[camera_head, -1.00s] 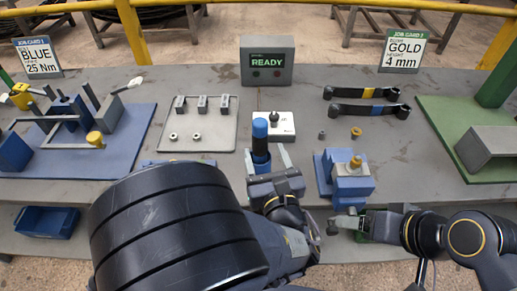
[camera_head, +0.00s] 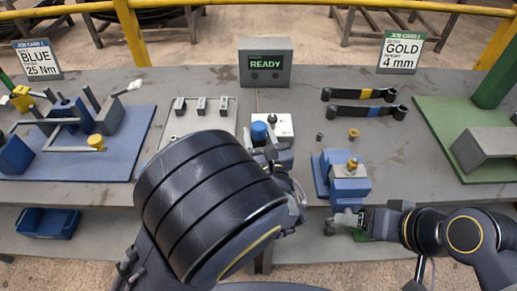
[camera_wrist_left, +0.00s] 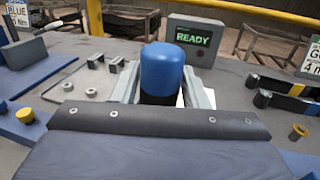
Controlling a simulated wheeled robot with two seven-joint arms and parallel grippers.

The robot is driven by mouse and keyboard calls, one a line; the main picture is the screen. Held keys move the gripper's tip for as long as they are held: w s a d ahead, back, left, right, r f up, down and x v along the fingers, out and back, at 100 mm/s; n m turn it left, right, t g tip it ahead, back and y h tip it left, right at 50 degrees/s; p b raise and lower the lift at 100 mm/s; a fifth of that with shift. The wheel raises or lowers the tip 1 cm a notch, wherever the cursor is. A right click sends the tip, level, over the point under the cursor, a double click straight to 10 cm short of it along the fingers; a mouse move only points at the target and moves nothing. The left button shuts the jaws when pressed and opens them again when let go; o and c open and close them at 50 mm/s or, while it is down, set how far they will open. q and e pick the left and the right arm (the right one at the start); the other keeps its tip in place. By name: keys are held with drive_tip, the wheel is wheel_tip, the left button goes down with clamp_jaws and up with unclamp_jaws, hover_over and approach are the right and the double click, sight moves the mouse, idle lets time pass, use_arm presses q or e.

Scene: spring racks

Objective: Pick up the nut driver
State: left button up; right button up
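The nut driver appears as a blue-capped tool with a black lower part. In the head view its blue cap (camera_head: 258,131) shows just beyond my left wrist, and its lower part is hidden. In the left wrist view the nut driver (camera_wrist_left: 162,72) stands upright between the two fingers of my left gripper (camera_wrist_left: 161,88). A narrow gap shows beside its black part, so the fingers look open around it. My left gripper (camera_head: 262,143) is partly covered by my arm in the head view. My right gripper (camera_head: 347,221) is low at the front edge; its fingers are unclear.
A white block (camera_head: 285,126) with a dark knob stands right behind the nut driver. A blue fixture (camera_head: 347,184) with a brass top is to the right. Two dark wrenches (camera_head: 343,110), a grey plate (camera_head: 225,112) and the READY box (camera_head: 266,76) lie farther back.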

use_arm(q)
drive_tip(key=c, duration=0.7)
drive_tip(key=shift+r, duration=0.1)
drive_tip(key=shift+c, duration=0.4)
